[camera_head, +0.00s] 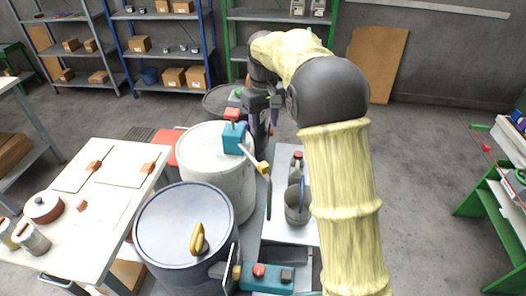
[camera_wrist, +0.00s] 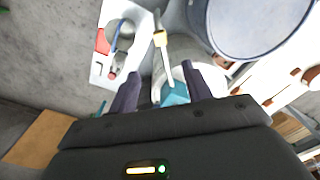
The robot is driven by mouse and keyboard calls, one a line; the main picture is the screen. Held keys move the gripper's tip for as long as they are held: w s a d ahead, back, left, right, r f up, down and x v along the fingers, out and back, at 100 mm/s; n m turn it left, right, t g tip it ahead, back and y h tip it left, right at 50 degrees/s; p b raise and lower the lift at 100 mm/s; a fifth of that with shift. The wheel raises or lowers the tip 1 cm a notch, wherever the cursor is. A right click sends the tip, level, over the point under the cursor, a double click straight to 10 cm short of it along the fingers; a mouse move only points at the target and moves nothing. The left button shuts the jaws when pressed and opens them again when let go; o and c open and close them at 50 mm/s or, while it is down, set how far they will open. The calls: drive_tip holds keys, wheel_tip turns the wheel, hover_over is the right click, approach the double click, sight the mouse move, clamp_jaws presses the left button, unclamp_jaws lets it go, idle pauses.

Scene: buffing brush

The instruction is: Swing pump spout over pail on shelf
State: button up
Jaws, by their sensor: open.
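A teal pump (camera_head: 235,138) with a red top sits on the white drum (camera_head: 213,180); it also shows in the wrist view (camera_wrist: 175,96). Its pale spout has a yellow collar (camera_head: 263,168) and a dark end hanging down, left of the pail in the head view. The grey pail (camera_head: 297,212) stands on a white shelf (camera_head: 286,236); it also shows in the wrist view (camera_wrist: 123,36). My gripper (camera_head: 266,122) is open, behind and right of the pump. In the wrist view, the spout appears between its fingers (camera_wrist: 160,72); contact cannot be told.
A blue-grey drum (camera_head: 185,232) with a yellow handle stands in front of the white drum. A white table (camera_head: 98,190) with a pot and small blocks is at left. Shelving racks (camera_head: 165,60) line the back. Open floor (camera_head: 430,150) lies at right.

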sight(263, 164)
idle(0.4)
wheel_tip(263, 164, down, 17)
drive_tip(key=shift+f+p, duration=0.15)
drive_tip(key=shift+p, duration=0.8)
clamp_jaws()
